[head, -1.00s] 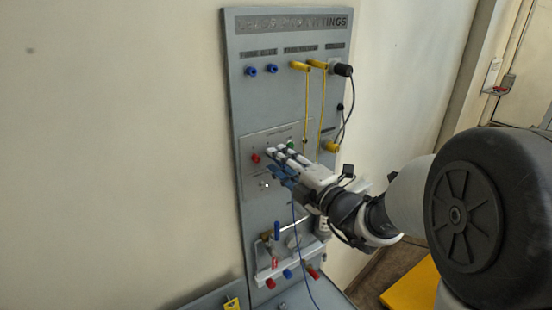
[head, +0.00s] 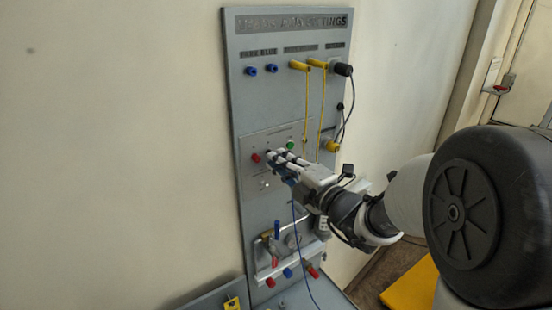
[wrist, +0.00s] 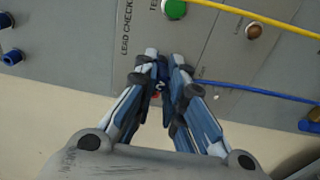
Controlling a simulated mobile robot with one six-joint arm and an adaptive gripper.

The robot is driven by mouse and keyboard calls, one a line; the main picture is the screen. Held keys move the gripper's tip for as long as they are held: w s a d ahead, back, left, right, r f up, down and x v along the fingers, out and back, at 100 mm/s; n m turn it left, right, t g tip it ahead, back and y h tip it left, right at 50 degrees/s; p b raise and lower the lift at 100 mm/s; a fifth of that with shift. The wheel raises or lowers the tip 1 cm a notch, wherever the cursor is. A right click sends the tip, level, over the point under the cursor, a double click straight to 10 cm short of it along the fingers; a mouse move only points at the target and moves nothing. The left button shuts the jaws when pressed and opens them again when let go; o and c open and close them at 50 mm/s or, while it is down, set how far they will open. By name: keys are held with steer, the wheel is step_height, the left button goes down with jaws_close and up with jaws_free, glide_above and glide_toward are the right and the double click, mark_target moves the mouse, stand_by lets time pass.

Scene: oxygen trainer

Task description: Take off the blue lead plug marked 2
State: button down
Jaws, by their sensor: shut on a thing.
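My gripper (head: 281,155) is at the lead check plate in the middle of the upright grey board. In the wrist view its fingers (wrist: 164,62) are close together, with a small dark blue piece (wrist: 160,86) between them, seemingly the blue lead plug. The fingers hide most of it, and I cannot read a 2 on it. A thin blue lead (head: 294,212) hangs from the gripper down the board; in the wrist view a blue lead (wrist: 250,92) runs right from the fingers. I cannot tell whether the plug still sits in its socket.
Two blue plugs (head: 261,70) sit at the board's upper left. Yellow leads (head: 322,105) hang on the right, near a black plug (head: 343,69). A red button (head: 255,158) and a green button (head: 290,144) flank the fingers.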

steer(key=shift+s+d, duration=0.15)
steer(key=shift+p+v, duration=0.3)
steer(key=shift+v, duration=2.05)
